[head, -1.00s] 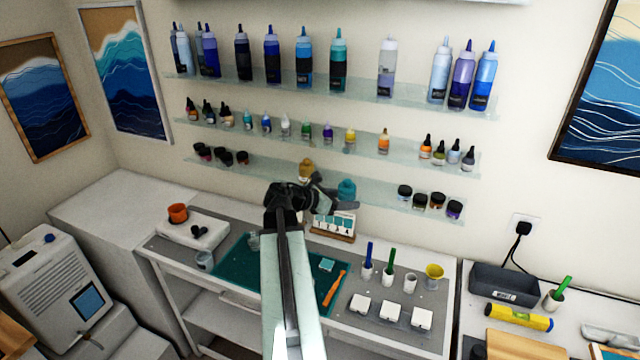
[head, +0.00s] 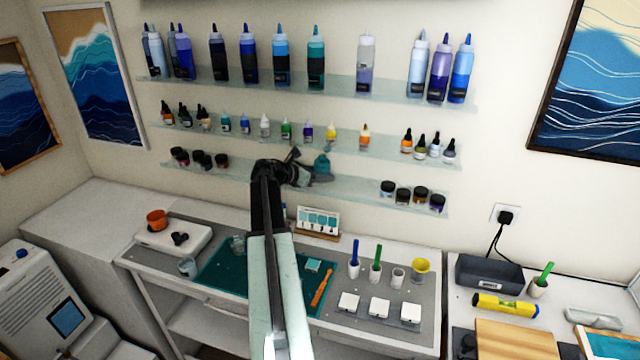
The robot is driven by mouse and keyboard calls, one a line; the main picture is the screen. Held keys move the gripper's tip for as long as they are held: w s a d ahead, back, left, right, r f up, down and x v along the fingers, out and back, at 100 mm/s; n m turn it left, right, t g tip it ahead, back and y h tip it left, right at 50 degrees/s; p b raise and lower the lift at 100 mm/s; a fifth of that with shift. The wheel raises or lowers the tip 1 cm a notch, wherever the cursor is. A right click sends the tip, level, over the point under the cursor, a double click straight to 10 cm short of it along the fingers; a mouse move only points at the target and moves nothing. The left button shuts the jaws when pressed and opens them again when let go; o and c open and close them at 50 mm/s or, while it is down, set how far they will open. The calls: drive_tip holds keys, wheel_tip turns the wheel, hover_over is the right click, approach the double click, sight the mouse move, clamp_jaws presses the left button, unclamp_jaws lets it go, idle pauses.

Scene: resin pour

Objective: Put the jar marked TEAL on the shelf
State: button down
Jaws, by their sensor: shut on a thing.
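My gripper (head: 310,168) is shut on a small teal jar (head: 322,164) in the head view. The jar is roughly upright, just right of the wrist, and partly covered by the jaws. Any marking on it is too small to read. It shows against the lowest glass shelf (head: 350,187) and the wall; I cannot tell how far in front of the shelf it is. That shelf has dark-lidded jars at its left (head: 202,160) and right (head: 412,195), with open room between them.
Dropper bottles (head: 331,131) stand on the middle shelf close above the held jar. Tall bottles line the top shelf (head: 340,84). Below are a colour card stand (head: 318,222), cups, brushes and white blocks (head: 380,307) on the workbench.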

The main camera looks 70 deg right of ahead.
sight(321, 188)
drive_tip(key=shift+w+d, duration=0.1)
drive_tip(key=shift+d, duration=0.25)
wheel_tip(321, 188, down, 4)
drive_tip(key=b, duration=0.4)
drive_tip(key=shift+r, duration=0.25)
drive_tip(key=shift+f, duration=0.25)
drive_tip(key=c, duration=0.6)
unclamp_jaws()
drive_tip(key=shift+r, duration=0.1)
drive_tip(key=shift+o, duration=0.2)
drive_tip(key=shift+r, duration=0.1)
